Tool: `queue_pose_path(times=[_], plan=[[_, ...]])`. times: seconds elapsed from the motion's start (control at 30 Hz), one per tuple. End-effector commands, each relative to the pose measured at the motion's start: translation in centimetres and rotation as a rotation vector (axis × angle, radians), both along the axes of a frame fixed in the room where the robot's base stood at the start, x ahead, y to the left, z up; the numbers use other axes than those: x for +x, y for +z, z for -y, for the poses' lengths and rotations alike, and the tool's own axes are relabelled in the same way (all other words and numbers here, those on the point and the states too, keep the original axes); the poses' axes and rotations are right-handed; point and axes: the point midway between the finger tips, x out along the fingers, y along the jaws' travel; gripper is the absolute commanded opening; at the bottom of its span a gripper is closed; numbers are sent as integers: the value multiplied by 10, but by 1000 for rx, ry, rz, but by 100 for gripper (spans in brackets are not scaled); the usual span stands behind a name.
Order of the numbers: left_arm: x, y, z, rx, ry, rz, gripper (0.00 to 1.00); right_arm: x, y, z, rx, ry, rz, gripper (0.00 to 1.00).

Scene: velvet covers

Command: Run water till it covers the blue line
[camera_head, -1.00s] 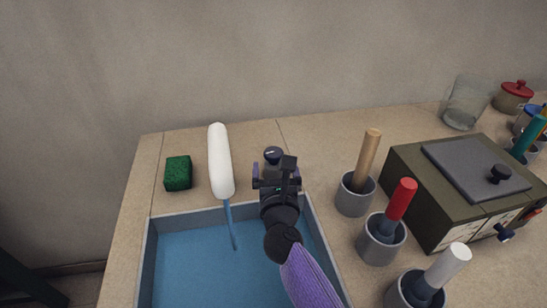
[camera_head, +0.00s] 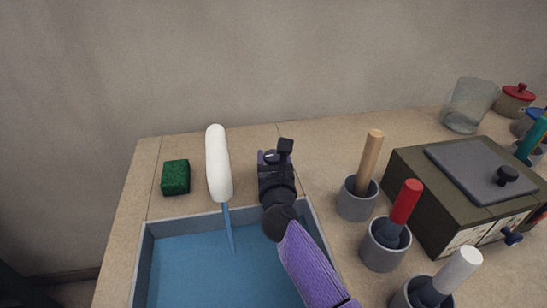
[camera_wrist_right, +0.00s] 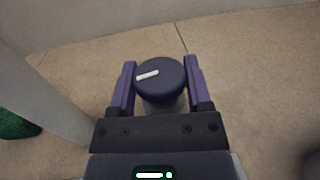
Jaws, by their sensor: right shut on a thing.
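The white spout (camera_head: 218,165) stands behind the basin, and a thin blue stream of water (camera_head: 229,230) falls from its tip. The grey-walled basin (camera_head: 146,265) has a flat blue surface (camera_head: 190,270) inside. I cannot make out a separate blue line or tell the water's depth. My right gripper (camera_head: 271,157) is at the tap knob to the right of the spout. In the right wrist view the dark round knob (camera_wrist_right: 160,80) with a white pointer mark sits between the two purple fingers, shut on it. The pointer lies nearly sideways. My left gripper is not in view.
A green sponge (camera_head: 176,177) lies left of the spout. Grey pots with a wooden (camera_head: 370,160), a red (camera_head: 406,202) and a white handle (camera_head: 457,270) stand right of the basin. A dark box (camera_head: 425,190) and a clear glass (camera_head: 468,105) are farther right.

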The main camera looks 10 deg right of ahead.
Motion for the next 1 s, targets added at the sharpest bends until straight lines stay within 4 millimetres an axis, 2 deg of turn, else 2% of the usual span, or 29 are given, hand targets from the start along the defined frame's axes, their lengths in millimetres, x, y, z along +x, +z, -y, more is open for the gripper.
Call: queue_pose_path(times=[0.17, 0.33, 0.5, 0.77, 0.8, 0.97, 1.0], plan=[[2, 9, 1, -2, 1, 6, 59, 0, 3, 1, -2, 40, -1, 4], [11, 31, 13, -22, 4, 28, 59, 0, 6, 1, -3, 227, 0, 5], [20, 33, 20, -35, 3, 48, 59, 0, 1, 1, -2, 340, 0, 4], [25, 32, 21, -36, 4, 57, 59, 0, 0, 0, 0, 351, 0, 5], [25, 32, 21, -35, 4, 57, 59, 0, 0, 0, 0, 351, 0, 66], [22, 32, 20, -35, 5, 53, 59, 0, 0, 0, 0, 350, 0, 99], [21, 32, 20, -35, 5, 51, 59, 0, 0, 0, 0, 350, 0, 99]])
